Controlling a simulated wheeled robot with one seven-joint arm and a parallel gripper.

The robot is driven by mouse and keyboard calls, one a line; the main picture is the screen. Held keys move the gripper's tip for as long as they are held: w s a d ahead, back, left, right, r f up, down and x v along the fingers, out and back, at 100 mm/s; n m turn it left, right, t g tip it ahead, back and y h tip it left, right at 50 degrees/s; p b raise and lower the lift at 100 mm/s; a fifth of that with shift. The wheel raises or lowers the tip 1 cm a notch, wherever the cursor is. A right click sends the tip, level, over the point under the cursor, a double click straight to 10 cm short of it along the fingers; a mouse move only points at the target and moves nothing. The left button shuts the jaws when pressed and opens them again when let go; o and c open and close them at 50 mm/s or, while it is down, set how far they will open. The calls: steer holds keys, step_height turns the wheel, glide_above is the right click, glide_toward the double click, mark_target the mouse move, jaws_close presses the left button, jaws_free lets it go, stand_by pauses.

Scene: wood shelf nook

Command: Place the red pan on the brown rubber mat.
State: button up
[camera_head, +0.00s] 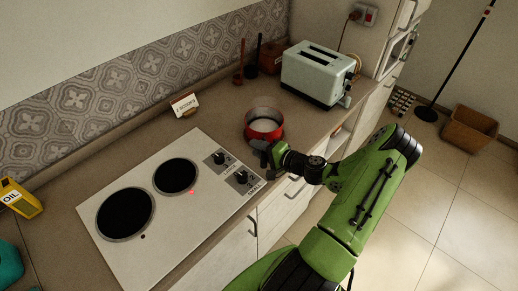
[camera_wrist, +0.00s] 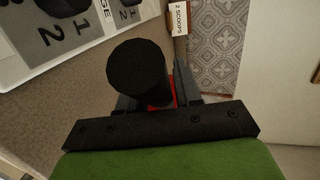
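The red pan (camera_head: 278,131) stands on the counter between the cooktop and the toaster, with pale contents inside. My gripper (camera_head: 263,150) is at its near side, very close to or touching it. In the wrist view, a thick black cylinder, seemingly the pan's handle (camera_wrist: 137,68), rises toward the camera in front of my gripper (camera_wrist: 158,98). A strip of red shows beside it. The grey fingers stand apart on either side of the cylinder, but their tips are mostly hidden. I cannot tell whether they press on it. I cannot make out a brown rubber mat in either view.
A white cooktop (camera_head: 150,235) with two black plates lies left of the pan. A pale toaster (camera_head: 312,76) stands behind right. A "2 scoops" card (camera_head: 184,104) stands near the wall. A yellow oil bottle (camera_head: 18,198) is far left. Bare counter (camera_head: 215,118) lies left of the pan.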

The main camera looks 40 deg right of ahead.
steer(key=o, duration=0.3)
steer(key=shift+r, duration=0.15)
steer(key=v, duration=1.2)
